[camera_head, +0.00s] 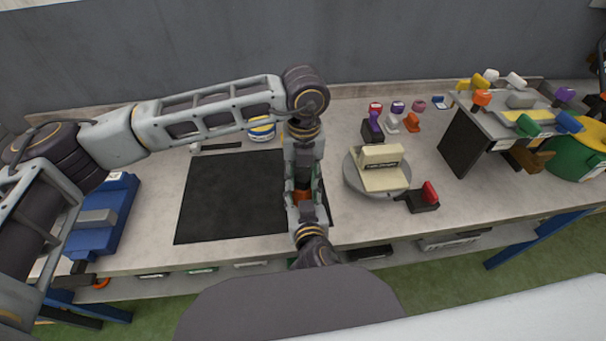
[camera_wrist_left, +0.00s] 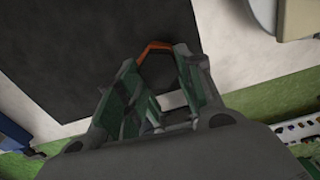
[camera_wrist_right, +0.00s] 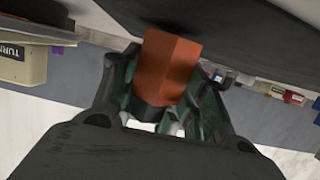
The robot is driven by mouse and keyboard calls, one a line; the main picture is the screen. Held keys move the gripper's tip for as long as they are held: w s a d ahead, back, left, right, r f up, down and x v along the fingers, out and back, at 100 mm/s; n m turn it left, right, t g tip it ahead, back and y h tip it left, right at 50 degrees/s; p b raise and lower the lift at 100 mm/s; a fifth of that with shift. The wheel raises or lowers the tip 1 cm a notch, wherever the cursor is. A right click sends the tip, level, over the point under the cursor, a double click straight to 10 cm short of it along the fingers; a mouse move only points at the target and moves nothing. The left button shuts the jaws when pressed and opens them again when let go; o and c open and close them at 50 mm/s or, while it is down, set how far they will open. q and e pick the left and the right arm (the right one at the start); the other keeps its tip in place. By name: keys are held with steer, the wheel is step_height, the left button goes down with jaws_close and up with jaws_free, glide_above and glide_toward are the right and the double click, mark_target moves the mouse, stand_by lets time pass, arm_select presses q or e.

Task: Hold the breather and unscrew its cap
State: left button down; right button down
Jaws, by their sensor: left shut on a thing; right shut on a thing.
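The breather, an orange piece (camera_head: 301,196), is between my two grippers, above the right edge of the black mat. My left gripper (camera_head: 303,178) comes down on it from above and is shut on it. My right gripper (camera_head: 303,212) reaches in from the front and is shut on it too. In the right wrist view the orange block (camera_wrist_right: 170,65) sits between the green-padded fingers. In the left wrist view only an orange edge (camera_wrist_left: 153,47) shows at the fingertips. The fingers hide most of the breather, and I cannot tell cap from body.
A black mat (camera_head: 225,205) lies on the bench to the left. A round turntable (camera_head: 357,182) with a cream block (camera_head: 381,168) stands to the right. A blue case (camera_head: 105,215) is at far left, and a rack (camera_head: 470,150) with coloured parts is at right.

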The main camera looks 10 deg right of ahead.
arm_select(q)
steer(key=shift+s+d+r, duration=0.15)
steer(key=shift+d+r, duration=0.1)
steer(key=shift+r, duration=0.3)
steer(key=shift+s+d+r, duration=0.1)
steer(key=shift+d+r, duration=0.1)
steer(key=shift+r, duration=0.35)
arm_select(e)
steer(key=shift+s+a+f, duration=0.15)
steer(key=shift+a+f, duration=0.05)
steer(key=shift+a, duration=0.25)
arm_select(q)
steer(key=shift+w+a+r, duration=0.1)
steer(key=shift+w+a, duration=0.05)
steer(key=shift+a, duration=0.1)
arm_select(e)
steer(key=shift+d+r, duration=0.2)
steer(key=shift+d, duration=0.05)
arm_select(q)
steer(key=shift+r, duration=0.2)
steer(key=shift+r, duration=2.25)
arm_select(e)
steer(key=c, duration=0.7)
jaws_free()
